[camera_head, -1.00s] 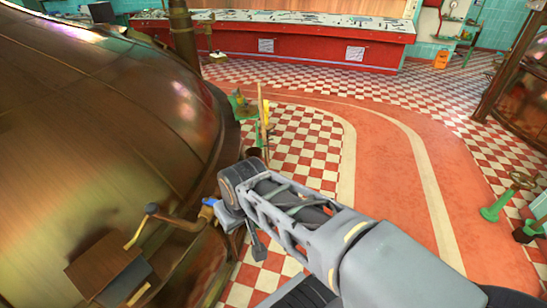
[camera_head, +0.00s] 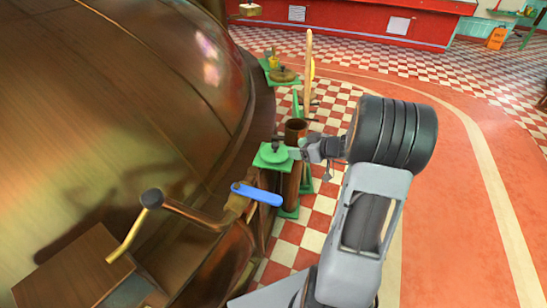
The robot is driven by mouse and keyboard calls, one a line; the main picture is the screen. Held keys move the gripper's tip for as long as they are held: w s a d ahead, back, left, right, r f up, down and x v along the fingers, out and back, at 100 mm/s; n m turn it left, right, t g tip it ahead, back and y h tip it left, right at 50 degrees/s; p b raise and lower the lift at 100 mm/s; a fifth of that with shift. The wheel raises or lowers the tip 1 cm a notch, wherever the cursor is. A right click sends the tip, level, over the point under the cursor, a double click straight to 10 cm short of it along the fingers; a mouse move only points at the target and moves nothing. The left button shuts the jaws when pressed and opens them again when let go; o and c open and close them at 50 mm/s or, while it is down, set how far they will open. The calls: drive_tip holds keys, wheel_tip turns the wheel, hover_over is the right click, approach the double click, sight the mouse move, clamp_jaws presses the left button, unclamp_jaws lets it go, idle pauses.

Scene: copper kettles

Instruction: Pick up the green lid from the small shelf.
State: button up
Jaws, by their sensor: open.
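The green lid (camera_head: 273,155), round with a dark knob on top, sits on the small green shelf (camera_head: 261,163) beside the big copper kettle. My gripper (camera_head: 297,153) is just to the right of the lid, close to its rim. It is open with nothing seen between its fingers. The fingers are small in this view, and I cannot tell whether they touch the lid.
The copper kettle (camera_head: 120,110) fills the left. A bent pipe with a blue handle (camera_head: 258,194) stands in front of the shelf. Behind are an open brown cylinder (camera_head: 296,128) and another green stand with a brown lid (camera_head: 284,75). The red floor (camera_head: 450,170) at right is clear.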

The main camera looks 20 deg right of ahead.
sight(276, 144)
drive_tip(key=shift+t+h, duration=0.4)
drive_tip(key=shift+t, duration=0.3)
drive_tip(key=w+f, duration=0.1)
drive_tip(key=w, duration=0.1)
drive_tip(key=w+f, duration=0.2)
drive_tip(key=w, duration=0.1)
drive_tip(key=w+f+b, duration=0.1)
drive_tip(key=w+f, duration=0.1)
drive_tip(key=shift+w+a+f, duration=0.1)
drive_tip(key=shift+w+a, duration=0.05)
drive_tip(key=shift+w, duration=0.1)
drive_tip(key=shift+a+x, duration=0.2)
drive_tip(key=shift+x, duration=2.9)
drive_tip(key=shift+s, duration=0.1)
drive_tip(key=shift+c, duration=0.3)
drive_tip(key=c, duration=1)
drive_tip(key=shift+r, duration=0.2)
